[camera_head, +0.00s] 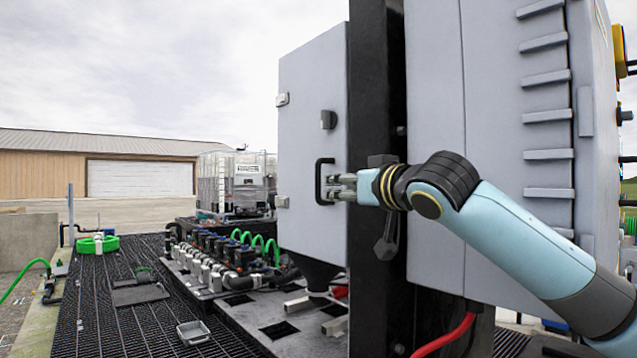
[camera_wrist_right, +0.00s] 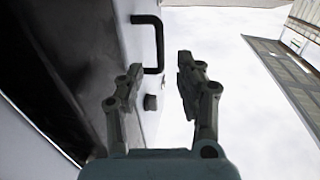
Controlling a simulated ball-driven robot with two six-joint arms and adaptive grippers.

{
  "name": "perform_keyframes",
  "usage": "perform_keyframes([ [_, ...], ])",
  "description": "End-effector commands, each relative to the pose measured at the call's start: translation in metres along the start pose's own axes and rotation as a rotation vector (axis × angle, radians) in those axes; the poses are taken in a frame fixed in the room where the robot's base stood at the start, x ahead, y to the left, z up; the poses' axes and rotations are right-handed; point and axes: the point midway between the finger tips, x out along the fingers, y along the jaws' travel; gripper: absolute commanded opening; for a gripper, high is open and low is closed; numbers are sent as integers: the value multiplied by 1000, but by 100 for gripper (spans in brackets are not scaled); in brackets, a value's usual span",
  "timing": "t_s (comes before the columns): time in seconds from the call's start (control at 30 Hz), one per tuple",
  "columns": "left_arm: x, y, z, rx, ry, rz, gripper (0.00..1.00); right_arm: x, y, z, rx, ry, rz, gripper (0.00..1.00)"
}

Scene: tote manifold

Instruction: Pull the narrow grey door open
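The narrow grey door (camera_head: 300,120) is a tall panel left of a black post in the head view. It carries a black bar handle (camera_head: 319,182) and a small dark knob above it. I cannot tell whether the door stands slightly ajar. My right gripper (camera_head: 335,186) is at the handle, its fingers pointing left towards it. In the right wrist view, the gripper (camera_wrist_right: 160,65) has its fingers spread apart, and the handle (camera_wrist_right: 161,40) shows between and just beyond the fingertips. Contact cannot be made out. My left gripper is not in view.
A black post (camera_head: 376,80) stands close behind my right gripper. A larger grey cabinet (camera_head: 430,150) with ribbed side is to the right. A pipe manifold (camera_head: 205,262) with green hoses lies low on the left. Dark grating (camera_head: 110,320) covers the floor. Air left of the door is free.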

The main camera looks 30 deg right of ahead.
Motion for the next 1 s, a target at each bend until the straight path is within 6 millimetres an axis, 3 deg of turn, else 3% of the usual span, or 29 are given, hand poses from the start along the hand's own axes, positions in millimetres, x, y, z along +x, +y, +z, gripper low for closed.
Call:
perform_keyframes([
  [0.1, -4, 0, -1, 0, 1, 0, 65, 10, 3, -13, 11, 25, -2, 36],
  [0.6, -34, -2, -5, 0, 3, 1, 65, 96, 2, -14, 9, 21, -2, 36],
  [1.0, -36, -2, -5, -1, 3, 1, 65, 109, 2, -12, 5, 20, -3, 36],
])
